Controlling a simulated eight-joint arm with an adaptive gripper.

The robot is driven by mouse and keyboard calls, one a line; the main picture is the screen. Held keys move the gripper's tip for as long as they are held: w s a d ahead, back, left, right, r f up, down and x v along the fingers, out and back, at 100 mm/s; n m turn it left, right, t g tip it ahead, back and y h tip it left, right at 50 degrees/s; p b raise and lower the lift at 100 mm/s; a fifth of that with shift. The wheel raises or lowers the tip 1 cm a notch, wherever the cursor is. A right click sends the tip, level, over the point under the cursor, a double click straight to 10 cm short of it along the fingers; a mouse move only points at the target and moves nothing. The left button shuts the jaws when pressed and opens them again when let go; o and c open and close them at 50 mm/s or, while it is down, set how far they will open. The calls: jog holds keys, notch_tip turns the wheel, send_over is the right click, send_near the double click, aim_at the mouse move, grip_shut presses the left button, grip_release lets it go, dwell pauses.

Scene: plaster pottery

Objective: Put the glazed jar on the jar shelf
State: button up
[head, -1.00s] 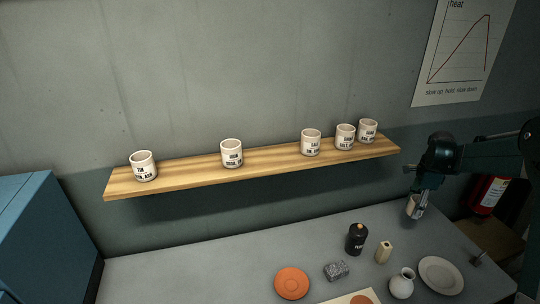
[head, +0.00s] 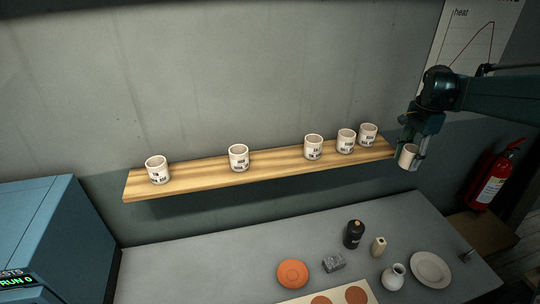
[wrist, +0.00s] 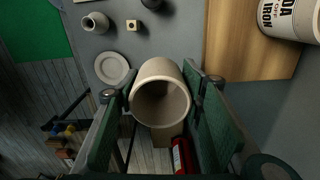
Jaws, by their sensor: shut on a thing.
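My gripper (head: 417,160) is shut on a cream-white jar (head: 407,156), just off the right end of the wooden shelf (head: 280,165). In the wrist view the jar (wrist: 158,92) sits upright between the two green fingers, its open mouth toward the camera. Any label on this jar is hidden. The shelf carries several labelled white jars, among them a left one (head: 157,170), a second (head: 238,158) and a middle one (head: 313,147). Two more stand close together near the right end (head: 346,141), (head: 368,134). Wide gaps lie between the left, second and middle jars.
The bench below holds a black bottle (head: 354,234), a small white vase (head: 394,277), a white plate (head: 431,270), an orange disc (head: 292,273) and a grey block (head: 333,263). A blue kiln-like box (head: 45,240) stands at left. A red extinguisher (head: 492,180) stands at right.

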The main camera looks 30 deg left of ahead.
jog(key=s+a+r+n+p, duration=0.2)
jog(key=s+a+r, duration=0.1)
jog(key=a+r, duration=0.35)
jog(key=s+a+r+n, duration=0.25)
jog(key=s+a, duration=0.35)
jog(key=a, duration=0.6)
jog(key=s+a+r+n, duration=0.1)
jog(key=s+a+r, duration=0.3)
jog(key=a, duration=0.8)
jog(key=n, duration=0.3)
send_over(201, 172)
jog(key=shift+f, duration=1.95)
jog(key=shift+f+p, duration=0.45)
jog(key=shift+f, duration=1.8)
